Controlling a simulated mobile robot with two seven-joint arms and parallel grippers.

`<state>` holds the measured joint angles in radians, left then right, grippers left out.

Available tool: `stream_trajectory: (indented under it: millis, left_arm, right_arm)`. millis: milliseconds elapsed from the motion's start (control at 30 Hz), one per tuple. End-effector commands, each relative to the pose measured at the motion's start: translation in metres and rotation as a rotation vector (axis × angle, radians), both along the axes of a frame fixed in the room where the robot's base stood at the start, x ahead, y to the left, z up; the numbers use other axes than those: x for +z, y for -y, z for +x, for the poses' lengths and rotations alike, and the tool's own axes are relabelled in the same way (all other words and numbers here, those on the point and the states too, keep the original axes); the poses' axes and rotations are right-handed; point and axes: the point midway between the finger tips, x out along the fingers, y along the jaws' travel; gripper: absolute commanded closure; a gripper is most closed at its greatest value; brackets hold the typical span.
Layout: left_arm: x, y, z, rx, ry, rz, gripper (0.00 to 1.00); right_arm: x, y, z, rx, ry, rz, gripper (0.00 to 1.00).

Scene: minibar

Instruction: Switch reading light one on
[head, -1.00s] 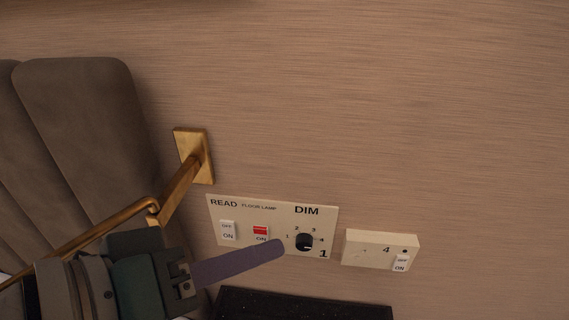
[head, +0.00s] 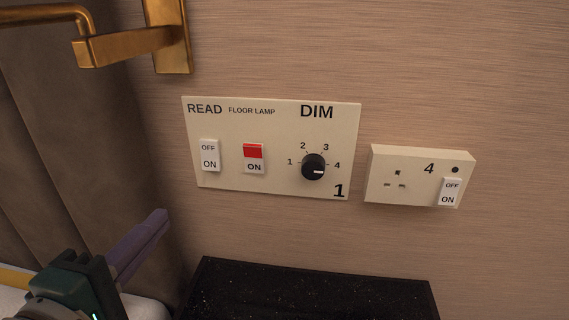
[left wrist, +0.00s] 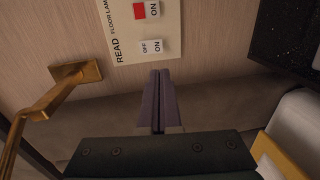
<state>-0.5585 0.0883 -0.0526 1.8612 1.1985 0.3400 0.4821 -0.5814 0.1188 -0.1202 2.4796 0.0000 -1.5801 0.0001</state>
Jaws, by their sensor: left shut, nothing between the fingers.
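The switch panel (head: 230,180) marked 1 is on the wall, with READ, FLOOR LAMP and DIM labels. The white READ switch (head: 209,156), marked OFF and ON, is at its left. It also shows in the left wrist view (left wrist: 151,47). The FLOOR LAMP switch (head: 253,159) has a red upper part. The black DIM knob (head: 313,167) is at the right. My left gripper (head: 160,219) is shut and empty, below and left of the panel, apart from it. In the left wrist view its fingertips (left wrist: 159,73) point toward the READ end of the panel. My right gripper is not in view.
A brass wall lamp arm (head: 125,45) is above left of the panel. A socket plate (head: 410,180) marked 4 is to the right. A black speckled surface (head: 310,290) is below. A brown padded headboard (head: 90,130) is at the left.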

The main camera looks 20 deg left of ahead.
Motion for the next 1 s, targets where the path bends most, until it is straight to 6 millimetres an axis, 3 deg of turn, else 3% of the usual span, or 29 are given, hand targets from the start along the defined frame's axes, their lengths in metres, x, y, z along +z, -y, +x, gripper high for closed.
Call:
stream_trajectory:
  millis: [467,1000]
  left_arm:
    - [-0.001,-0.003,0.008,0.005,0.002,-0.001,1.00]
    - [-0.015,-0.027,0.109,0.003,0.003,0.001,1.00]
  right_arm:
    - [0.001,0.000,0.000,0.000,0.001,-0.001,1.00]
    - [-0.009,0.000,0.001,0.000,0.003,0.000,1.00]
